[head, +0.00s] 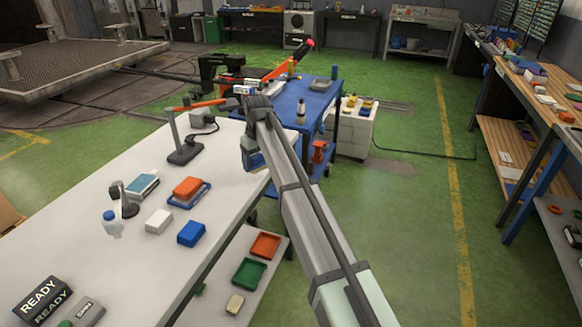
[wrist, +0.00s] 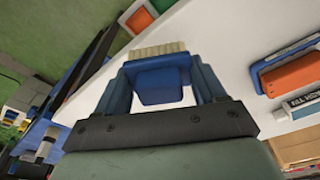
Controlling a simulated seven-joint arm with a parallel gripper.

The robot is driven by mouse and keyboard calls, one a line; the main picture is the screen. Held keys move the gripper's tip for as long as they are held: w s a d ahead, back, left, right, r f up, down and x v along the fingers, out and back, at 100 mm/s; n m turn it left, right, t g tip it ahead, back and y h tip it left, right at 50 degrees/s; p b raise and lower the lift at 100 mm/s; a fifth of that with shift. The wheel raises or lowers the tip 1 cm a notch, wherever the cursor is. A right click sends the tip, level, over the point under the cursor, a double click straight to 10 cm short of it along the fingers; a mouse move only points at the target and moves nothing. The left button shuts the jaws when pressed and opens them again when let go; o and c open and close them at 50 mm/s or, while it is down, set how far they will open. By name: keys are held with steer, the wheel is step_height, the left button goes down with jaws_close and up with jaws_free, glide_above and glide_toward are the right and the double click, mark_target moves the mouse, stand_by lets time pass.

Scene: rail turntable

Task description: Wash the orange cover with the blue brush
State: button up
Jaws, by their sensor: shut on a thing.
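The orange cover (head: 187,186) lies on a blue base on the white table, and it also shows at the right of the wrist view (wrist: 292,74). My gripper (wrist: 160,85) is shut on the blue brush (wrist: 160,80); its pale bristles (wrist: 155,49) show beyond the blue body in the wrist view. In the head view my gripper (head: 252,150) is above the table's right edge, behind and to the right of the orange cover and apart from it. The brush is mostly hidden there by my arm.
A dark stand (head: 184,150) with an orange arm is at the back. Red and green trays (head: 249,271) sit lower right.

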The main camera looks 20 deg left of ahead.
steer(key=s+a+r+n, duration=0.15)
steer(key=s+a, duration=0.25)
steer(key=a, duration=0.6)
steer(key=s+a+r+n, duration=0.15)
steer(key=s+a, duration=0.25)
steer(key=a, duration=0.5)
steer(key=n+g, duration=0.1)
steer(key=n, duration=0.2)
glide_toward(139, 183)
steer(key=shift+w+f, duration=0.3)
steer(key=shift+w, duration=0.15)
steer(key=shift+s+a+n, duration=0.3)
steer(key=shift+s+a, duration=0.15)
steer(key=shift+s, duration=0.05)
steer(key=shift+f, duration=2.35)
steer(key=shift+f, duration=0.65)
steer(key=shift+r, duration=0.15)
step_height(139, 183, up, 7)
steer(key=shift+w, duration=0.1)
